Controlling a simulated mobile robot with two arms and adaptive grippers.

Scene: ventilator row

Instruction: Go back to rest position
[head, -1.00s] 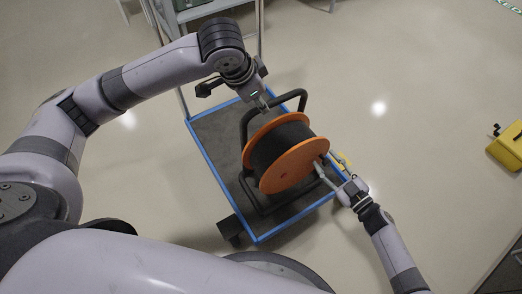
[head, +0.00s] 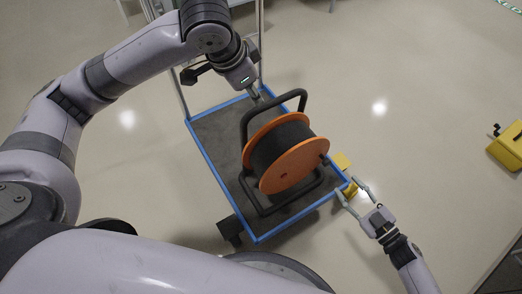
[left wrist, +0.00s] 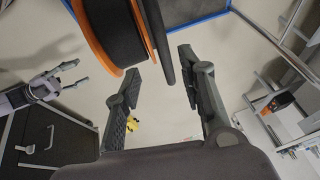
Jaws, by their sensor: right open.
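A cable reel with orange flanges (head: 293,166), a dark drum and a black tubular frame stands on the cart. My right gripper (head: 349,188) is open and empty, beside the cart's right corner and apart from the reel. It also shows in the left wrist view (left wrist: 82,76), with its fingers apart. My left gripper (head: 259,95) is near the top of the reel's black handle, its fingers partly hidden in the head view. In the left wrist view its fingers (left wrist: 162,62) are spread, with the black handle tube between or just beyond them; I cannot tell whether they touch it.
The cart (head: 206,150) has a dark deck with a blue rim and upright posts at the back. A yellow case (head: 507,148) stands at far right. The floor between is clear.

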